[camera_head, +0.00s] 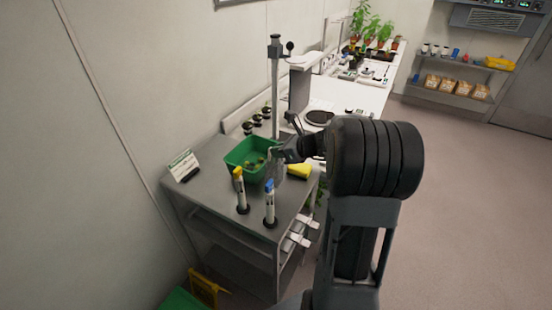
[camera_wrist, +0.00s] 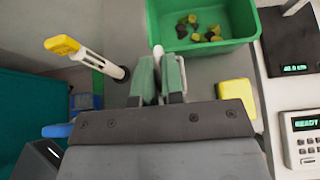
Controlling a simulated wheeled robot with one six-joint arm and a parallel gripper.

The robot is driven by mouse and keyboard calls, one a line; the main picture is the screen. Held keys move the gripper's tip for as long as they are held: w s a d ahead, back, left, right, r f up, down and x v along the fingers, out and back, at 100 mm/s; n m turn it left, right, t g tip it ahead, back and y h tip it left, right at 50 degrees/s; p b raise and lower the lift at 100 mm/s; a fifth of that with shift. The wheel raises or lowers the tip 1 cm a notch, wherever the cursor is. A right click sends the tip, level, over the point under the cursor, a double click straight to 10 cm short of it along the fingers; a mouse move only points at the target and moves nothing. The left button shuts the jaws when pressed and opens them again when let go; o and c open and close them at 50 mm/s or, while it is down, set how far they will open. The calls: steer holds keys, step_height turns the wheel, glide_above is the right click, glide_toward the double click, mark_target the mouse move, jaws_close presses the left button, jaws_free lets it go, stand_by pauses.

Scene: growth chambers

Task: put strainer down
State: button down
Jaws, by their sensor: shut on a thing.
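My gripper (camera_head: 280,153) is over the grey steel bench (camera_head: 210,195), at the right side of a green tub. In the wrist view its two pale green fingers (camera_wrist: 160,72) are closed on a thin white piece (camera_wrist: 158,50), which looks like the strainer's handle. The rest of the strainer is hidden by the gripper, so I cannot tell whether it touches the bench. The green tub (camera_head: 236,148) holds several yellow and dark bits; in the wrist view it (camera_wrist: 238,46) lies just beyond the fingertips.
A yellow-topped probe (camera_head: 241,192) and a blue-topped probe (camera_head: 269,205) stand upright at the bench front. A yellow sponge (camera_head: 299,171) lies right of the gripper. A sign (camera_head: 183,165) stands at the left. Dark-topped items (camera_head: 257,118) line the back. Bare bench lies left of the probes.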

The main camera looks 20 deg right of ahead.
mark_target(276, 161)
steer(key=shift+w+a+f, duration=0.1)
steer(key=shift+w+f, duration=0.45)
steer(key=shift+f, duration=0.1)
step_height(276, 161, down, 3)
steer(key=shift+w+r+p, duration=0.1)
steer(key=shift+p, duration=0.3)
steer(key=shift+f, duration=0.35)
steer(key=shift+f, duration=0.15)
steer(key=c, duration=1.2)
jaws_free()
steer(key=shift+c, duration=0.2)
